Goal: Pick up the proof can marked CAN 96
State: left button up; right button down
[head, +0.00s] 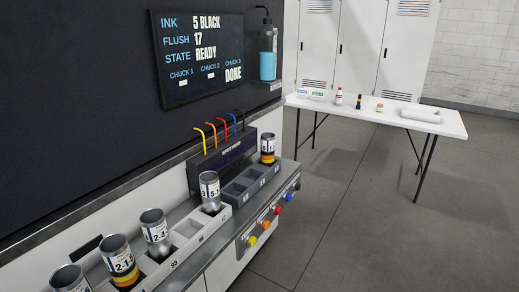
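Several open-topped metal cans stand in a row along the counter at left. A can (120,262) with a label like "2-1-5" has yellow and black bands at its base. Behind it are a can (156,234) reading about "2-4" and a can (210,191) reading about "5-1". Another can (70,280) is cut off at the bottom left edge. I cannot read "CAN 96" on any can. A slot of the grey rack (203,237) has a small tag that looks like "93"; other tags are too small. Neither of my grippers is in view.
A printing machine (225,160) with coloured tubes holds a banded can (267,149) at its far end, with empty bays nearer. A white table (390,117) with small items stands behind. The floor at right is clear.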

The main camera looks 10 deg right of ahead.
aim_at(267, 138)
jog(key=i+l, duration=0.3)
jog(key=l, duration=0.2)
jog(key=i+l, duration=0.35)
jog(key=l, duration=0.15)
jog(key=i+l, duration=0.3)
jog(key=l, duration=0.15)
